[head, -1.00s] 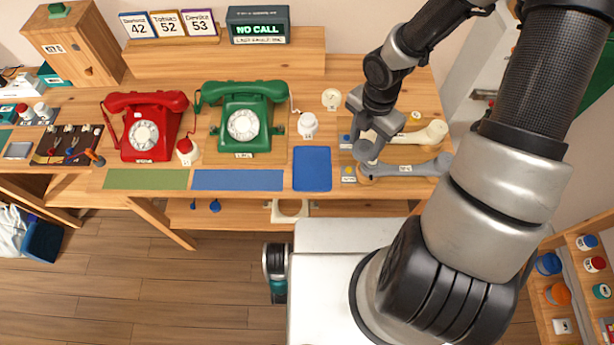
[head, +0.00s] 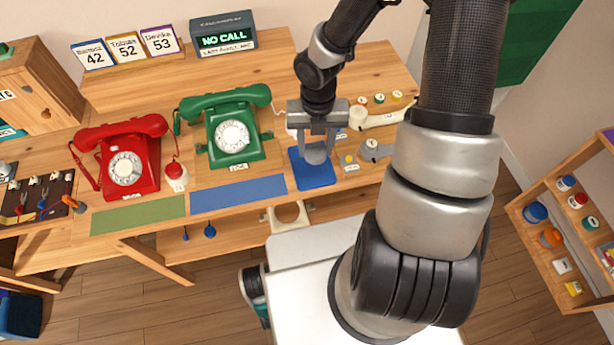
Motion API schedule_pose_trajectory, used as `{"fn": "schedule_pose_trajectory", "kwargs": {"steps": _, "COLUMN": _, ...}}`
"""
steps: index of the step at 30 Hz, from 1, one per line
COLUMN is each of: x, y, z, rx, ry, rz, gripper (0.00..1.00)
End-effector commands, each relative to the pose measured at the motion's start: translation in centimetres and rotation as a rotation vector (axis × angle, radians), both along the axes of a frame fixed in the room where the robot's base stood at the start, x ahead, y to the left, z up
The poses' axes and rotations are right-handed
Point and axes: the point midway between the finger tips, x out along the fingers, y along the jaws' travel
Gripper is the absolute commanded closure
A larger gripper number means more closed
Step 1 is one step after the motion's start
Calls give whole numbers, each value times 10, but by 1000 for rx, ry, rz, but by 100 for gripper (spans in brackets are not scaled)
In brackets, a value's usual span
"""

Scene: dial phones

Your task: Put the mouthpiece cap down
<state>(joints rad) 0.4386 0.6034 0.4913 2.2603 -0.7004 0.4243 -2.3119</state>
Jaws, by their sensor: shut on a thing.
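A long blue mat (head: 238,194) and a green mat (head: 138,214) lie clear along the front edge. A shelf (head: 560,225) of small jars stands right.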

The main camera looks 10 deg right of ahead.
Motion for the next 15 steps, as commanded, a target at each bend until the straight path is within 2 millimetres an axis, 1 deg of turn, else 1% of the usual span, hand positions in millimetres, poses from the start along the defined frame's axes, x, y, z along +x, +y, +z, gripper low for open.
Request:
{"fn": "schedule_pose_trajectory", "kwargs": {"steps": 1, "x": -1, "y": 0, "z": -10, "rx": 0, "ry": 3, "rz": 5, "gripper": 77}}
{"fn": "schedule_pose_trajectory", "kwargs": {"steps": 6, "x": -1, "y": 1, "z": -43, "rx": 0, "ry": 4, "rz": 8, "gripper": 77}}
{"fn": "schedule_pose_trajectory", "kwargs": {"steps": 9, "x": 0, "y": 1, "z": -56, "rx": 0, "ry": 2, "rz": 8, "gripper": 77}}
{"fn": "schedule_pose_trajectory", "kwargs": {"steps": 15, "x": 0, "y": 1, "z": -71, "rx": 0, "ry": 1, "rz": 5, "gripper": 77}}
